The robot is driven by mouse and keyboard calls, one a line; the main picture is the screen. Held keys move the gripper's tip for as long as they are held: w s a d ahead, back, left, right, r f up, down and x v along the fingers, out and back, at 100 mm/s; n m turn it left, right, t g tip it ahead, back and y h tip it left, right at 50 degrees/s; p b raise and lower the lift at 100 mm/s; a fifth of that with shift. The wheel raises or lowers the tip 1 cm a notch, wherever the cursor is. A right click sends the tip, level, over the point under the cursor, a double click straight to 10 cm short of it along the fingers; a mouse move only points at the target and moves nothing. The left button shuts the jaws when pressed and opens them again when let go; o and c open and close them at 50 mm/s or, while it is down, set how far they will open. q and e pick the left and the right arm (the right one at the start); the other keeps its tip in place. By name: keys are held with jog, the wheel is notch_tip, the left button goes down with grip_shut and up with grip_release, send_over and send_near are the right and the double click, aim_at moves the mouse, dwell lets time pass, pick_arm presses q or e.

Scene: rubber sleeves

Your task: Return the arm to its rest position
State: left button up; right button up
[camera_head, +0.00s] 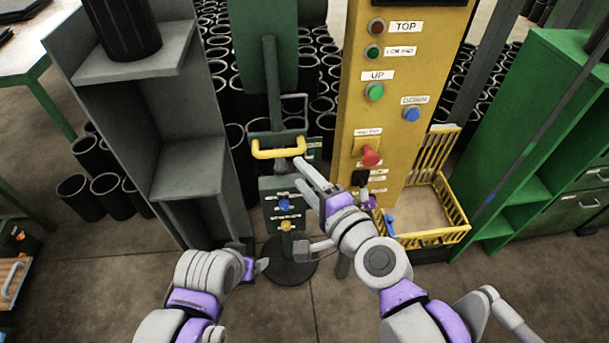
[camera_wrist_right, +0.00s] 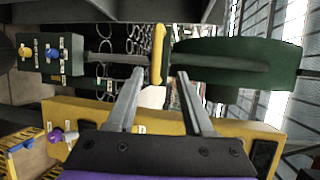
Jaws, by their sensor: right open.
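My right gripper (camera_head: 304,176) is near the middle of the head view, just below and right of a yellow handle (camera_head: 278,150) on a green and grey stand. In the right wrist view its two fingers (camera_wrist_right: 160,76) are spread with nothing between them. The yellow handle (camera_wrist_right: 157,52) shows beyond the fingertips, and no contact can be made out. My left gripper (camera_head: 262,266) is low in the head view, close to the stand's dark round base. Its fingers are too hidden to judge.
A yellow control panel (camera_head: 392,128) with buttons stands just right of my right gripper. A small box with blue and yellow buttons (camera_head: 285,208) sits below the handle. A yellow basket (camera_head: 440,236), a grey shelf (camera_head: 188,168) and a green cabinet (camera_head: 545,135) flank the space.

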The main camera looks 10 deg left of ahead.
dwell(0.5)
jog(key=s+d+f+n+g+h, duration=0.2)
jog(key=s+d+f+n+h, duration=0.1)
jog(key=d+f, duration=0.3)
jog(key=s+d+f+n+g+h, duration=0.2)
jog(key=d+f, duration=0.4)
jog(key=d, duration=0.4)
jog(key=s+d+f+n+g+h, duration=0.2)
jog(key=s+d+f+n+h, duration=0.2)
jog(key=d, duration=0.4)
notch_tip(320, 180, down, 3)
jog(key=shift+s+r+n+h, duration=0.25)
jog(key=shift+n+h, duration=0.25)
jog(key=shift+n, duration=0.6)
